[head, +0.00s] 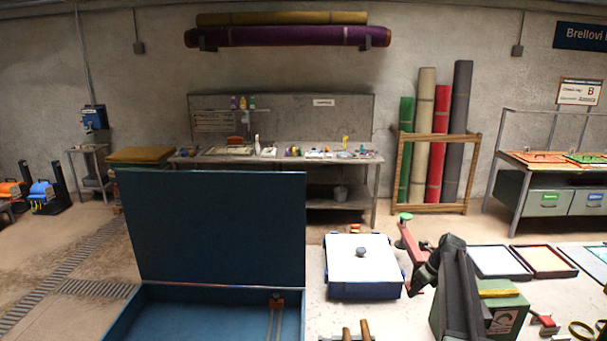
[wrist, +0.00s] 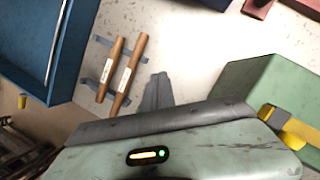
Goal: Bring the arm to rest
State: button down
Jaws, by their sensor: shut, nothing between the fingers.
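My arm (head: 455,290) shows dark in the lower right of the head view. It is folded and stands in front of a green box (head: 507,312). In the wrist view my gripper (wrist: 157,80) shows as grey fingers close together beyond its pale green housing. It is shut and empty, over the pale worktop. Two wooden handles (wrist: 124,72) lie to the left of the fingers in that view. I cannot make out the fingers in the head view.
An open blue case (head: 218,228) stands at the left, its lid upright. A blue box with a white top (head: 345,262) and a red arm-like part (head: 411,243) are left of my arm. Trays (head: 498,262) lie to its right. Bare worktop shows around the handles.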

jog(key=s+a+f+n+g+h+b, duration=0.1)
jog(key=s+a+f+n+b, duration=0.5)
jog(key=a, duration=0.7)
jog(key=s+a+f+n+g+b, duration=0.1)
jog(key=s+a+f+n+b, duration=0.3)
jog(key=s+a+f+n, duration=0.6)
jog(key=s+a+r+n+h, duration=0.1)
jog(key=s+n+h, duration=0.1)
jog(key=s+n, duration=0.7)
jog(key=n, duration=0.4)
jog(key=shift+a+r+g, duration=0.3)
jog(key=shift+a+g, duration=0.05)
jog(key=shift+g, duration=0.05)
jog(key=shift+d, duration=0.1)
